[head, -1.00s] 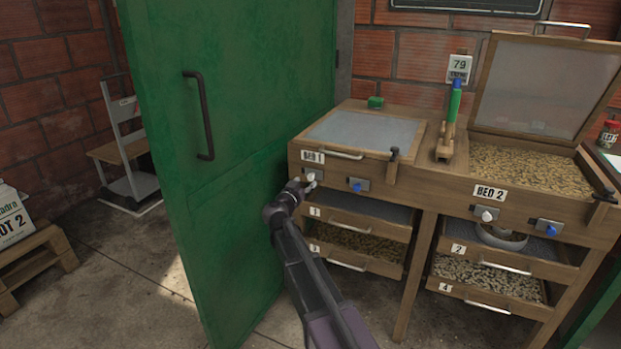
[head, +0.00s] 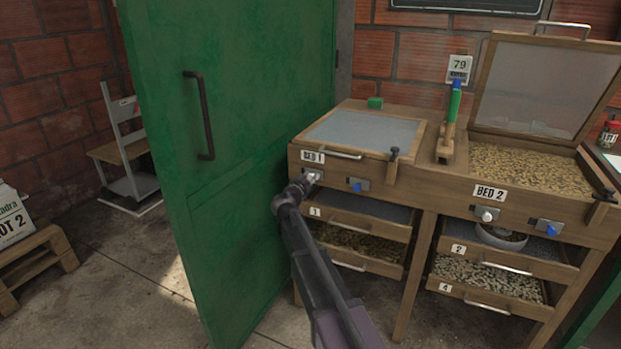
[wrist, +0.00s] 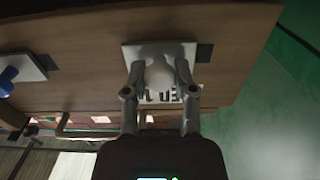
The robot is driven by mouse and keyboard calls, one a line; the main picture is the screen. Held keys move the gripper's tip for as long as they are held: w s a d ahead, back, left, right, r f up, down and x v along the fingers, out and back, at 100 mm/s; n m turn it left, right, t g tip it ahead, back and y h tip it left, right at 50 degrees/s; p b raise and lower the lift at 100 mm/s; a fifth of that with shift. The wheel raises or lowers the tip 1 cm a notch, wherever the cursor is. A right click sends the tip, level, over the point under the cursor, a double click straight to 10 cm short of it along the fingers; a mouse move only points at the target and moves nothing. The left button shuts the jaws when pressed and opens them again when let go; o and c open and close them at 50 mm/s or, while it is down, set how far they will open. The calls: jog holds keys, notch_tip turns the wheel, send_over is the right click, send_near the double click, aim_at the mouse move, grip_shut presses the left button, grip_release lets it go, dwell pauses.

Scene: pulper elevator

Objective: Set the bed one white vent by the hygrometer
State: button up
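The bed one white vent (wrist: 160,74) is a white knob on a pale metal plate below the BED 1 label (head: 313,157). My gripper (head: 309,180) is at this knob on the front of the bed. In the wrist view the two fingers of my gripper (wrist: 160,68) stand on either side of the knob, very close to it. I cannot tell whether they press on it. A dark strip shows beside the plate.
A blue vent (head: 356,185) sits to the right of the white one. Bed two's white vent (head: 487,214) and blue vent (head: 546,227) are farther right. The green door (head: 235,120) stands close to the left of my arm. Drawers (head: 360,226) lie below.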

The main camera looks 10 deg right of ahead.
grip_shut()
jog(key=shift+w+a, duration=1)
jog(key=shift+a, duration=0.3)
jog(key=o, duration=0.9)
grip_release()
jog(key=shift+a, duration=0.1)
jog(key=shift+c, duration=0.2)
jog(key=shift+s, duration=0.1)
send_near(306, 170)
jog(key=v, duration=0.4)
jog(key=shift+a+f, duration=0.35)
jog(key=shift+f, duration=0.05)
